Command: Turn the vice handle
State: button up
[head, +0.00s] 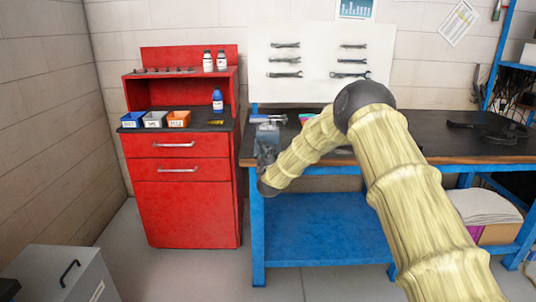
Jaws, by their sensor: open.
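The vice (267,133) is a small blue-grey block at the left front corner of the dark workbench top. Its handle cannot be made out; my gripper and wrist cover the area just below the vice's front. My gripper (265,153) is dark and small in the head view, at the bench's front left edge, directly below and in front of the vice. It is open. Whether its fingers touch or surround the handle cannot be told. My pale yellow arm comes from the lower right, bends above the bench and reaches down left to it.
A red tool cabinet (168,210) with small bins and bottles stands left of the workbench (450,152). Wrenches hang on a white board (318,45) behind. A grey box (65,275) is on the floor at lower left. Floor before the cabinet is clear.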

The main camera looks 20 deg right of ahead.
jog(key=shift+x, duration=0.95)
jog(key=shift+c, duration=0.3)
grip_shut()
